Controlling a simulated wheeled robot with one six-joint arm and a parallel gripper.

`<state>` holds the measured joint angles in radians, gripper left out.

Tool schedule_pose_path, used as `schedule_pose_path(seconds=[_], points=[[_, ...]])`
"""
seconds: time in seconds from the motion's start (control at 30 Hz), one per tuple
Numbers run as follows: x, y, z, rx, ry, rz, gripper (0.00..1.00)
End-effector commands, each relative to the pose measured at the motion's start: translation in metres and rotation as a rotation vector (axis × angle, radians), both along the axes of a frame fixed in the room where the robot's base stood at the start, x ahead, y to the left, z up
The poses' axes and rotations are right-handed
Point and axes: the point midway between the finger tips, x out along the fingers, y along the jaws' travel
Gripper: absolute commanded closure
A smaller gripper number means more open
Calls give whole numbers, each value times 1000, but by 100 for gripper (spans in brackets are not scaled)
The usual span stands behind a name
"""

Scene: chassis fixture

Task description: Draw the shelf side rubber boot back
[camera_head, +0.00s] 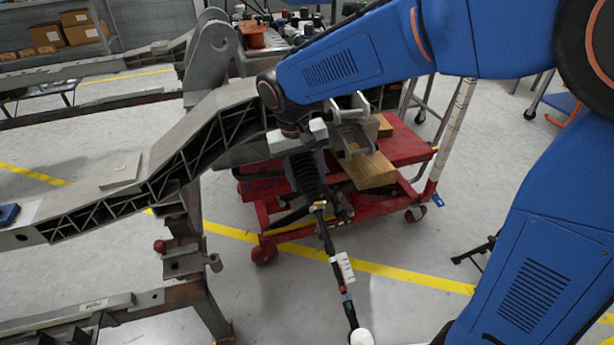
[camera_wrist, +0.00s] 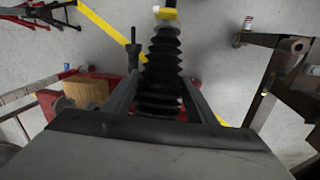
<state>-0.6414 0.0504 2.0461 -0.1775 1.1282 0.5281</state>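A black ribbed rubber boot (camera_head: 305,176) sits around the inner end of a thin rod (camera_head: 330,245), below the grey chassis rail. It also shows in the wrist view (camera_wrist: 162,68) with a yellow band at its far end. My gripper (camera_head: 300,140) is at the boot's upper end, partly covered by my own wrist in the head view. In the wrist view, its fingers (camera_wrist: 162,92) lie one on each side of the boot, apart from each other. They look close to its sides; contact is not clear. The boot's near end is hidden by the gripper body.
The chassis rail (camera_head: 125,180) runs left of my gripper on a metal stand (camera_head: 190,260). A red cart (camera_head: 400,150) with a wooden block (camera_head: 370,170) stands close behind the boot. A shelf (camera_head: 60,35) with boxes is at the back left. The floor in front is mostly open.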

Motion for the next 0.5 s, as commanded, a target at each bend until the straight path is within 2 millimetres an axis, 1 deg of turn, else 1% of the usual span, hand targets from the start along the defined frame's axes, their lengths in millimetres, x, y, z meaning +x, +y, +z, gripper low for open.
schedule_pose_path(seconds=[0.03,0.13,0.17,0.27,0.37,0.5], points=[[0,0,0,0,0,0,62],[0,0,0,0,0,0,86],[0,0,0,0,0,0,89],[-4,-1,-1,0,0,0,89],[-18,-5,-8,-1,2,1,89],[-46,-13,-21,-1,2,2,89]])
